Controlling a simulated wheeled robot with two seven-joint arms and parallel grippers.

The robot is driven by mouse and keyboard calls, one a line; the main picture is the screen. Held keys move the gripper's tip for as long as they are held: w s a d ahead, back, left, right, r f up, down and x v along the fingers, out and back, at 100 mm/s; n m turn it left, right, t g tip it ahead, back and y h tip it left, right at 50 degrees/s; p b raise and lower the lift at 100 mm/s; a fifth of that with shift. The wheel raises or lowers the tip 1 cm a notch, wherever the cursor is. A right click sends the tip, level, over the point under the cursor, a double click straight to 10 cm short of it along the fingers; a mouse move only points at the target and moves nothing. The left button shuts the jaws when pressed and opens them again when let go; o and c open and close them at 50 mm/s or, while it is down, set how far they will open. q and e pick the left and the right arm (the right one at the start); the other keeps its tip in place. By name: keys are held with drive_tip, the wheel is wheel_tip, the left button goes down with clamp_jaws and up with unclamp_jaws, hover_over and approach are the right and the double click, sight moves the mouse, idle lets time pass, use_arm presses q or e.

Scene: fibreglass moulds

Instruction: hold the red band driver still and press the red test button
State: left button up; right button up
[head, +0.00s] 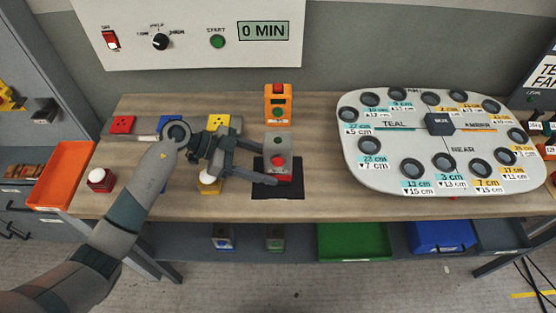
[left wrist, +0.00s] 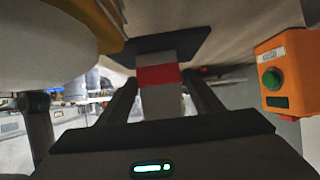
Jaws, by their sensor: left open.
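My right gripper is out of view.
An orange box with a green button (head: 278,103) stands just behind the driver. A large pale board with round holes (head: 397,180) fills the right side. An orange tray (head: 62,172) is at the left edge.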

use_arm(q)
drive_tip(key=shift+x, duration=1.25)
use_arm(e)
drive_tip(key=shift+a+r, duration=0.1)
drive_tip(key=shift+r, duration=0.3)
use_arm(q)
drive_tip(key=c, duration=0.6)
drive_tip(key=shift+c, duration=0.2)
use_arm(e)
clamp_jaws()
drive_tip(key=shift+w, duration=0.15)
